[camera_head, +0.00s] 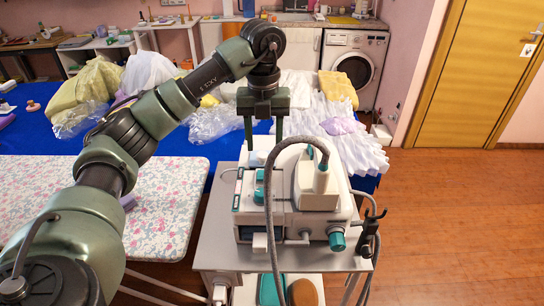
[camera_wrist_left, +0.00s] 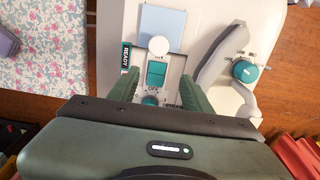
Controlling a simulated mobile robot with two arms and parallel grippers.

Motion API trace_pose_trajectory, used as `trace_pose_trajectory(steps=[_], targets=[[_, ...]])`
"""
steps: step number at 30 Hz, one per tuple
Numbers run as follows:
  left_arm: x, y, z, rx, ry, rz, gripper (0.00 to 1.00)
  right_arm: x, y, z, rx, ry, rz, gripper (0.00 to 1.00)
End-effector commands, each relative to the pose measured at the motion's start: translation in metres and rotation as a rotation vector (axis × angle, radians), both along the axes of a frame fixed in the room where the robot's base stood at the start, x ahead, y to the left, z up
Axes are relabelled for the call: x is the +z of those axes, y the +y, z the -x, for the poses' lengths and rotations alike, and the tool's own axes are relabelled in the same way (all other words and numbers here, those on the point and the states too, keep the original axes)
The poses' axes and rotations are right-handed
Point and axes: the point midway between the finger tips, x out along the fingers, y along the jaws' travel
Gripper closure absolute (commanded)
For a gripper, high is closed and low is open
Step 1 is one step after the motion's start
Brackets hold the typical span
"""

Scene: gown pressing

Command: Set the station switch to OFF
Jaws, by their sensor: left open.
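The pressing station (camera_head: 284,222) is a white box with teal parts on a grey cart. Its front panel carries a teal rocker switch (camera_wrist_left: 156,73), with a label that seems to read OFF just below it. I cannot tell which side of the switch is pressed. My left gripper (camera_head: 264,136) hangs pointing down above the panel. In the wrist view its open fingers (camera_wrist_left: 158,90) stand on either side of the switch column, with nothing between them; contact with the panel is not clear. The right gripper is out of view.
A teal dial (camera_wrist_left: 245,71) is right of the switch, and a white round knob (camera_wrist_left: 159,46) is above it. A grey hose (camera_head: 270,210) arches over the station. A floral ironing board (camera_head: 165,200) is left; gowns (camera_head: 350,150) lie behind. Floor at right is clear.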

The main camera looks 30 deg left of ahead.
Motion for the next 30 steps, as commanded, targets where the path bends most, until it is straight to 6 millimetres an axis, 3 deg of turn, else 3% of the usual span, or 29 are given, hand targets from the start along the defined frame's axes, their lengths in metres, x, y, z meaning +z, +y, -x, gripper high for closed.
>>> trace_pose_trajectory(steps=[6, 9, 13, 19, 25, 30], targets=[[-0.034, -0.001, 0.001, -0.004, 0.006, 0.002, 0.51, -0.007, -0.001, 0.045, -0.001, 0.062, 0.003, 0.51], [-0.050, -0.001, 0.002, -0.003, 0.006, 0.002, 0.51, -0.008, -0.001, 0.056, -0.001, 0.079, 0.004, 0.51], [-0.063, -0.001, 0.001, -0.003, 0.004, 0.001, 0.51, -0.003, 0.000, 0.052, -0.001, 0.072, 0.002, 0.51], [-0.073, -0.001, 0.001, -0.004, 0.001, 0.002, 0.51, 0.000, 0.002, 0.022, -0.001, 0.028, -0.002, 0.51], [-0.073, -0.001, 0.001, -0.004, 0.000, 0.001, 0.51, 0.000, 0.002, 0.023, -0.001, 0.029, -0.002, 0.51], [-0.073, -0.001, 0.001, -0.004, 0.000, 0.002, 0.98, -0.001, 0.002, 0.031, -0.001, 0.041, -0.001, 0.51]])
